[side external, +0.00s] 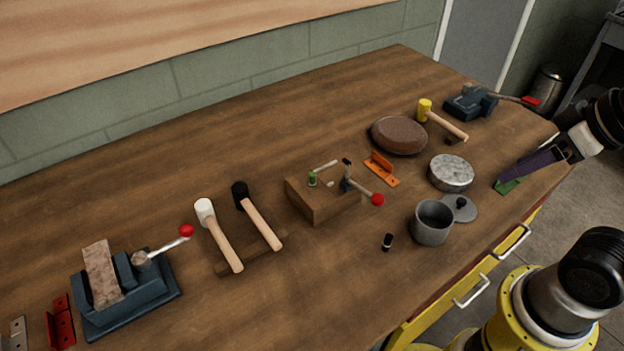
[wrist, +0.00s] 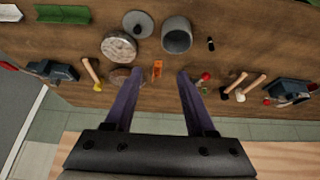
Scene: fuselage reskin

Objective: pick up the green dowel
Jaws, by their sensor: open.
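The green dowel (side external: 312,178) is a small upright green peg. It stands on the left part of a brown wooden block (side external: 318,207) in the middle of the bench in the side view. A pale peg and a small clamp with a red-knobbed lever (side external: 365,190) are on the same block. My gripper (side external: 508,177) is at the right edge of the bench, well apart from the block. In the wrist view its two purple fingers (wrist: 159,74) are spread with nothing between them.
Right of the block are an orange bracket (side external: 381,168), a grey pot (side external: 432,222), a round metal tin (side external: 451,173) and a brown oval disc (side external: 398,135). Two mallets (side external: 260,217) and a blue vise (side external: 125,290) lie left. A green bracket (side external: 508,186) is beside my gripper.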

